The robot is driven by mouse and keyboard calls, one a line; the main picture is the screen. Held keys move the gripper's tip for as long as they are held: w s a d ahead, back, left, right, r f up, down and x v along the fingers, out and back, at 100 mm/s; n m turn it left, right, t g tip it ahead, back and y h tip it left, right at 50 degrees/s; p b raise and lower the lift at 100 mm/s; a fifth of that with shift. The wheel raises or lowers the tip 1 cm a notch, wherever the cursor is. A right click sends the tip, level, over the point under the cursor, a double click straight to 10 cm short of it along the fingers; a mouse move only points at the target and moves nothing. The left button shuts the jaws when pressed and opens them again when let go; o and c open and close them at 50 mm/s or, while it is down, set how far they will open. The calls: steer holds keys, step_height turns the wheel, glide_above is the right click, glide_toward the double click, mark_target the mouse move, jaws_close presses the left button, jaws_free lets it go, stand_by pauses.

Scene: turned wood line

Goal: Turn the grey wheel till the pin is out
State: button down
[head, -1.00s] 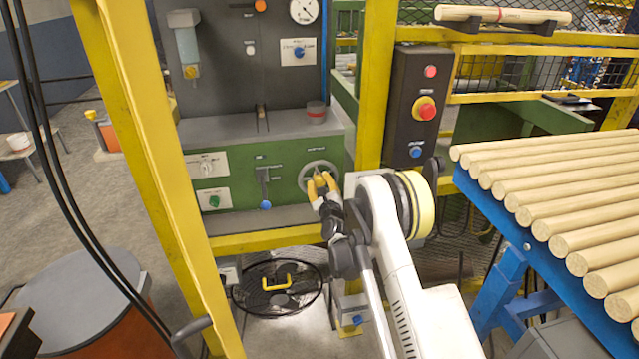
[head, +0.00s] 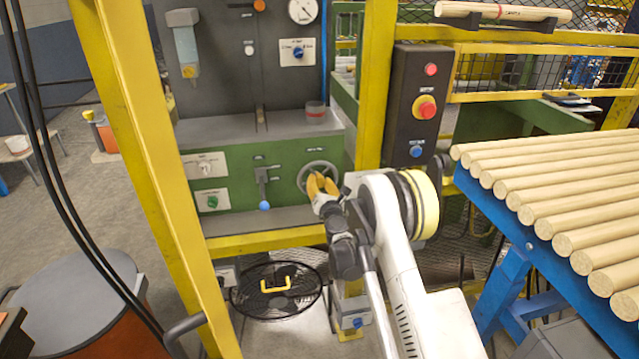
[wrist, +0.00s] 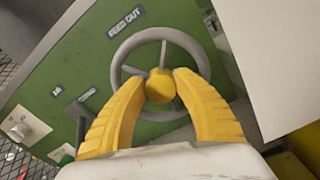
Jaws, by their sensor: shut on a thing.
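The grey wheel (head: 303,176) is a spoked handwheel on the green front panel of the machine. In the wrist view the grey wheel (wrist: 119,62) sits below a label that reads "FEED OUT". My gripper (head: 321,181) has yellow fingers and is at the wheel. In the wrist view my gripper (wrist: 160,85) is shut on a round yellow knob at the wheel's middle, one finger on each side. I cannot make out the pin in either view.
A grey lever with a blue knob (head: 264,205) is left of the wheel. A yellow post (head: 373,100) and a black button box (head: 413,105) stand close on the right. A blue rack (head: 505,207) of wooden rods is farther right.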

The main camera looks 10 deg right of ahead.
steer(key=m, duration=0.5)
steer(key=shift+d+m, duration=0.1)
steer(key=shift+m, duration=0.2)
steer(key=m, duration=0.5)
steer(key=shift+f+m, duration=0.1)
steer(key=shift+m, duration=0.2)
steer(key=c, duration=0.9)
jaws_free()
steer(key=s, duration=0.7)
steer(key=shift+s, duration=0.25)
